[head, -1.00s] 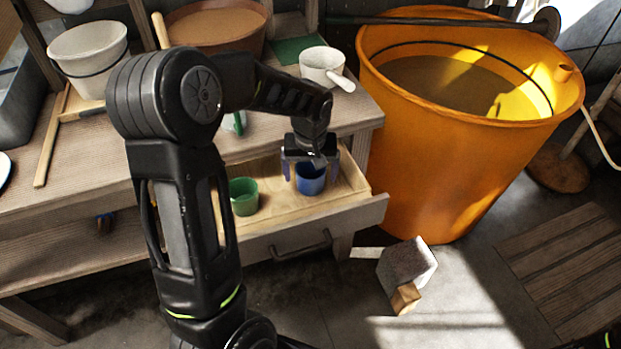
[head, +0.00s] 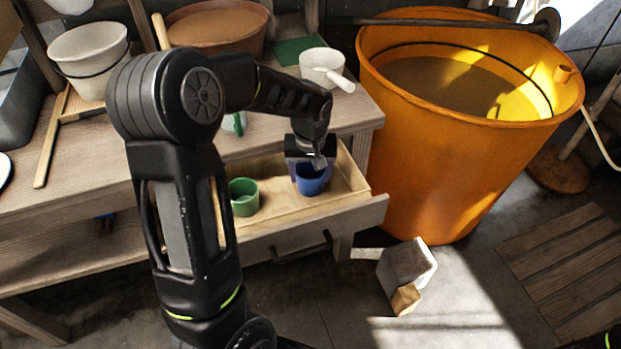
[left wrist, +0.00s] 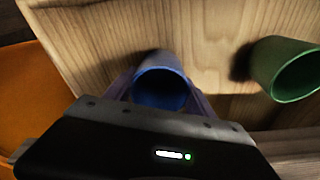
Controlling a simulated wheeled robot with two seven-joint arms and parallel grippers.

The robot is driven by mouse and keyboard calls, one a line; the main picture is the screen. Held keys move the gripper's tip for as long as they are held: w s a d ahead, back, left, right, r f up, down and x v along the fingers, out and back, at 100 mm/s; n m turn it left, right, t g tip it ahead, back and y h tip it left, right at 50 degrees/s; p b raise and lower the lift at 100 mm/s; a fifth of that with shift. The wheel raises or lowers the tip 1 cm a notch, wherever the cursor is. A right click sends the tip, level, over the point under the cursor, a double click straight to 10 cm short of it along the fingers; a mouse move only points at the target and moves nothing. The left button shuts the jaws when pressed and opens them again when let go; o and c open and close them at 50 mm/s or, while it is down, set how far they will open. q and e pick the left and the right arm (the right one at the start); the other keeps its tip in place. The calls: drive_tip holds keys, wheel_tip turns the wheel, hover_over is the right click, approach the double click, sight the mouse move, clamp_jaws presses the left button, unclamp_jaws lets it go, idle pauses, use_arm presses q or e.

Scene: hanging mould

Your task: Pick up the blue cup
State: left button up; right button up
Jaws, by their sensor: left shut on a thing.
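The blue cup (head: 311,181) is in the open drawer (head: 345,213) of the wooden bench, toward its right side. My left gripper (head: 310,168) reaches down into the drawer and is shut on the blue cup. In the left wrist view the blue cup (left wrist: 161,88) is between the two fingers, its open mouth toward the camera. Whether its base touches the drawer floor is hard to tell. My right gripper is not in view.
A green cup (head: 243,197) stands in the drawer to the left of the blue one. A white pot (head: 322,67) with a handle sits on the bench top above. A large orange tub (head: 430,170) stands close on the right. A grey block (head: 405,265) lies on the floor.

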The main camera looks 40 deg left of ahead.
use_arm(q)
wheel_tip(320, 180, up, 18)
drive_tip(key=p, duration=0.2)
idle(0.6)
idle(0.6)
